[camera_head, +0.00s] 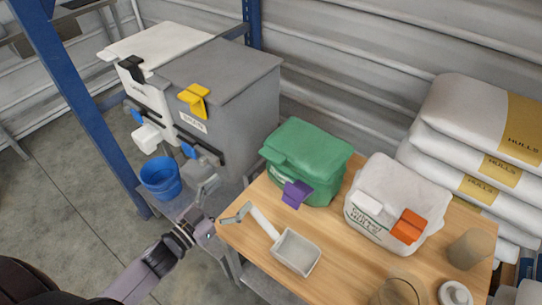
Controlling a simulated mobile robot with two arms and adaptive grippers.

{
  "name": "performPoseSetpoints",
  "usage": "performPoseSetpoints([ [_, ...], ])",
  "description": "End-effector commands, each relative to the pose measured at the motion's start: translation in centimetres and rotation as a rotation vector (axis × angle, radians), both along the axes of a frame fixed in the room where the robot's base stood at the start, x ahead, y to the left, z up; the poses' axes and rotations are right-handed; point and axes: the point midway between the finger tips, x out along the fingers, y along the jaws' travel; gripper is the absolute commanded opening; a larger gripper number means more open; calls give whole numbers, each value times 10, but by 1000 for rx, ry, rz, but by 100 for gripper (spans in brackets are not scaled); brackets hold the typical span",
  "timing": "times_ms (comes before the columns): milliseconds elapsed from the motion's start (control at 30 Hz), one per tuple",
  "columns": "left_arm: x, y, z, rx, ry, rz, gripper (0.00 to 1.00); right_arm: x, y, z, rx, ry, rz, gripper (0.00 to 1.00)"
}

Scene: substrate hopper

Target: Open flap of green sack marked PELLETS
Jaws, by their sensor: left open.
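The green sack (318,150) stands on the wooden table, its top folded over toward the front. A purple clip (296,193) sits at the front edge of the fold. A pale label shows low on the sack's front left, but I cannot read it. My left gripper (225,198) is open and empty at the table's left edge, to the left of and below the green sack, apart from it. My right gripper is not in view.
A white scoop (297,252) lies near my left gripper. A white sack (398,195) with an orange clip (409,226) stands right of the green one. A glass jar (402,290) and tan cup (468,249) are at right. Grey hopper (235,100) and blue bucket (161,177) are left.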

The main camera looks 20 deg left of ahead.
Motion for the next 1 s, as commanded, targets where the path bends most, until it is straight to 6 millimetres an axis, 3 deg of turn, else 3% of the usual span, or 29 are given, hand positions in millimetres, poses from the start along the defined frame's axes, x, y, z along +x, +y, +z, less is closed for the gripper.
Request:
performPoseSetpoints([
  [700,124,-52,2,0,-1,2,87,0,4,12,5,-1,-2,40],
  [1000,151,-64,0,-1,1,2,87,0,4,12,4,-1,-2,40],
])
